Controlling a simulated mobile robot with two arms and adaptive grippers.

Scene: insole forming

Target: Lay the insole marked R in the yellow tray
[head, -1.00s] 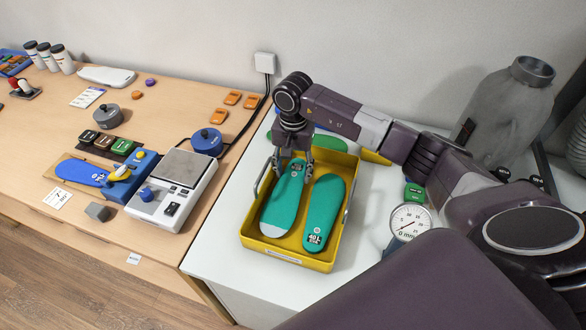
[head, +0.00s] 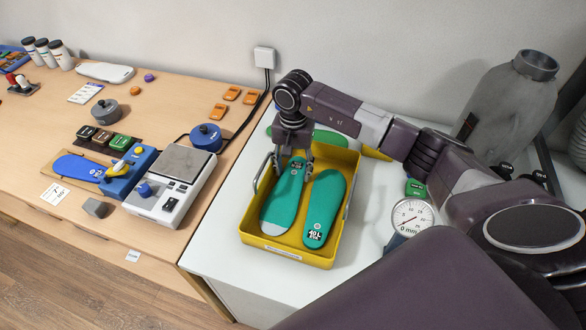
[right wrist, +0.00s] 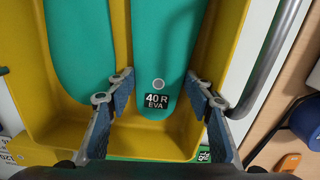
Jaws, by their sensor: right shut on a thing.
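The yellow tray (head: 348,190) stands on the white table. The green R insole (head: 280,205) lies lengthwise over its left half, with a pale tip at the near end. In the right wrist view its label reads 40 R EVA (right wrist: 157,102). My right gripper (head: 293,163) is shut on its far end, one finger at each long edge; the fingers also show in the right wrist view (right wrist: 162,84). A second green insole (head: 326,195), marked 40 L, lies beside it in the tray's right half. I cannot tell whether the R insole touches the tray floor. My left gripper is out of view.
Metal handles rise along both tray sides. A dial gauge (head: 409,217) and a grey bottle (head: 508,110) stand to the right. Another green item lies behind the tray. The wooden table at left holds a scale (head: 172,190) and a blue insole (head: 78,167) on a board.

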